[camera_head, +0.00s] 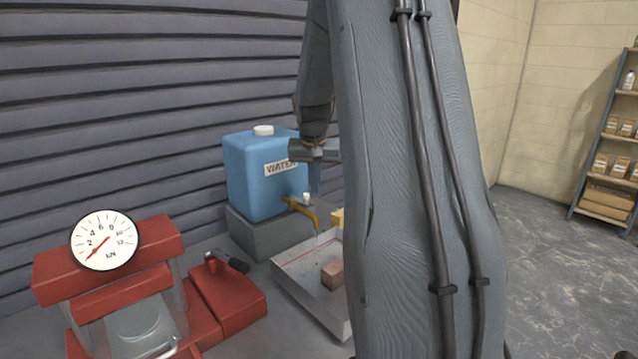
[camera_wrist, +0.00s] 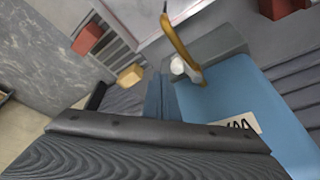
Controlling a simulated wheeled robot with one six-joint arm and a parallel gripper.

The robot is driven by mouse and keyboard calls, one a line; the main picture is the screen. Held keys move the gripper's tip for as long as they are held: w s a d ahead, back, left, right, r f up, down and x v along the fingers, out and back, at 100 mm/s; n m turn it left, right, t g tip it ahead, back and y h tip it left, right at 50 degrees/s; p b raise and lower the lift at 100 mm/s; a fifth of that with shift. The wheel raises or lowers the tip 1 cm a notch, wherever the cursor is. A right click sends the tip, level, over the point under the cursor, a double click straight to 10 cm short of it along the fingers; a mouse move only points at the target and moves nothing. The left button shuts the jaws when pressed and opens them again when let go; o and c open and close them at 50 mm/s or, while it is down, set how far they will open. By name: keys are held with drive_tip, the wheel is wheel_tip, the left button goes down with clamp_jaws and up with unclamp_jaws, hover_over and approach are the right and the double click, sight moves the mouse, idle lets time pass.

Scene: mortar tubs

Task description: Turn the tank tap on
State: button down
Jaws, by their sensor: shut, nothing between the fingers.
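The blue tank (camera_head: 255,185) with a WATER label stands on a grey block by the wall. Its brass tap (camera_head: 302,209) has a white knob (camera_head: 306,197) and a spout curving down over a tray. A faint pale streak shows below the spout; I cannot tell whether it is water. The tap (camera_wrist: 181,43), its white knob (camera_wrist: 178,66) and the tank (camera_wrist: 225,105) also show in the wrist view. My gripper (camera_head: 314,188) is shut and empty beside the tank's front, near the knob. Its fingers (camera_wrist: 160,92) appear apart from the knob in the wrist view.
A shallow pale tray (camera_head: 300,288) holds a reddish block (camera_head: 332,274) below the tap. A red press with a dial gauge (camera_head: 104,240) stands at left. My arm hides much of the right side.

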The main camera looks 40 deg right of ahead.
drive_tip(key=w+a+p+v, duration=0.1)
drive_tip(key=p+v, duration=0.4)
drive_tip(key=v, duration=0.4)
drive_tip(key=shift+r+p, duration=0.4)
